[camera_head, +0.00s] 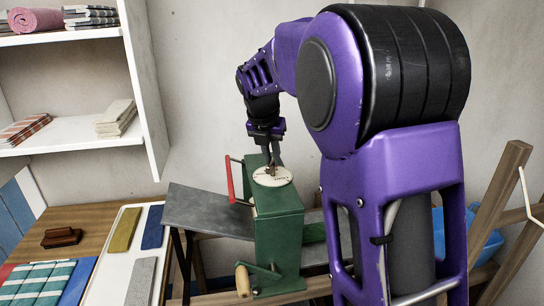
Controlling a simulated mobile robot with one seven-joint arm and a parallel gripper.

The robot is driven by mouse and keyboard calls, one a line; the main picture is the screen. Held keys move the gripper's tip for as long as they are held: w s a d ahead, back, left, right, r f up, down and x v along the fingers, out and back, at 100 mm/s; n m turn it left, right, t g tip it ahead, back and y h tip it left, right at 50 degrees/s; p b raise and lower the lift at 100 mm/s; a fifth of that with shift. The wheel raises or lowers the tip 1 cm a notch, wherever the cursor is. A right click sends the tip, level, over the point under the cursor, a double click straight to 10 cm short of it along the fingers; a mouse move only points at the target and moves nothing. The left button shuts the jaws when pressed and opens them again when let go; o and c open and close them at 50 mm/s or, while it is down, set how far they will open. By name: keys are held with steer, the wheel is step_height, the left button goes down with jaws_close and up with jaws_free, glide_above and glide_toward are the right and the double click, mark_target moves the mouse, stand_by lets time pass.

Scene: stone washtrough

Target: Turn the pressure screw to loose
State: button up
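The pressure screw (271,170) stands on a round cream dial on top of the green wringer (279,230). The dial (283,178) carries small markings that are too small to read. My gripper (270,165) points down from above, with its fingers at the screw in the dial's middle. The fingers hide part of the screw. At this size I cannot tell whether they are closed on it or just around it. A red lever (231,180) is on the wringer's left side, and a crank with a wooden handle (243,280) is at its lower front.
My purple arm covers the right middle of the view. A grey board (205,210) lies left of the wringer. A wooden table (90,225) holds a brush (62,237), a white tray (112,270) and cloths.

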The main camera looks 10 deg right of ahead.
jaws_close()
